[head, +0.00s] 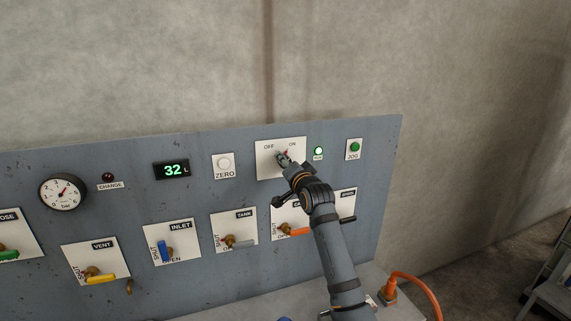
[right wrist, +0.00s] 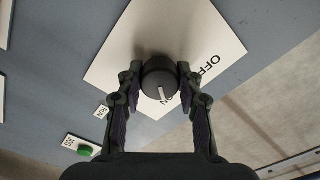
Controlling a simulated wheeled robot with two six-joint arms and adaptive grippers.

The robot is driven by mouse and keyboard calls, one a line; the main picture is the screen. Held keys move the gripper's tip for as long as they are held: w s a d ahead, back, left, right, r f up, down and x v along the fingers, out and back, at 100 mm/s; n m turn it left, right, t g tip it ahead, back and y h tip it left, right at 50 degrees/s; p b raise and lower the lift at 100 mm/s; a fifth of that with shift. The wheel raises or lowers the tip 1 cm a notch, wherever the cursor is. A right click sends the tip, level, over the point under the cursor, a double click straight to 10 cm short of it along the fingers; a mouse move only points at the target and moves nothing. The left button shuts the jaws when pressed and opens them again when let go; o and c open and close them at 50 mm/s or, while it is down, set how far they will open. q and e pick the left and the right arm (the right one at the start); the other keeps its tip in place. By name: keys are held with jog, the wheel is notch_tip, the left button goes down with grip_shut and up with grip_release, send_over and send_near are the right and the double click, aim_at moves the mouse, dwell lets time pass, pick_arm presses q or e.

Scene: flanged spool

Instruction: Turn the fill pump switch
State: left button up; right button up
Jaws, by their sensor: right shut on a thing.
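The fill pump switch is a dark round knob (right wrist: 158,78) on a white plate (head: 266,165) marked OFF and ON, on the grey panel. My right gripper (head: 284,160) reaches it from below right in the head view and covers much of the knob there. In the right wrist view my right gripper (right wrist: 159,88) has one finger on each side of the knob, shut on it. The knob's white pointer line is toward the ON label, which is partly hidden by the knob. My left gripper is in neither view.
A small round lamp (head: 318,152) right of the switch plate glows pale green. A green JOG button (head: 354,147) is further right, and a ZERO button (head: 224,163) and a display (head: 171,170) reading 32 L are left. Valve handles, including a blue one (head: 163,251), line the lower panel.

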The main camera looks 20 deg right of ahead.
jog(key=shift+c, duration=0.6)
jog(key=shift+n, duration=0.4)
jog(key=n, duration=0.5)
jog(key=shift+n, duration=0.4)
jog(key=n, duration=0.3)
jog(key=shift+n+b, duration=0.3)
jog(key=shift+b, duration=0.05)
jog(key=shift+n, duration=1.8)
jog(key=o, duration=1.2)
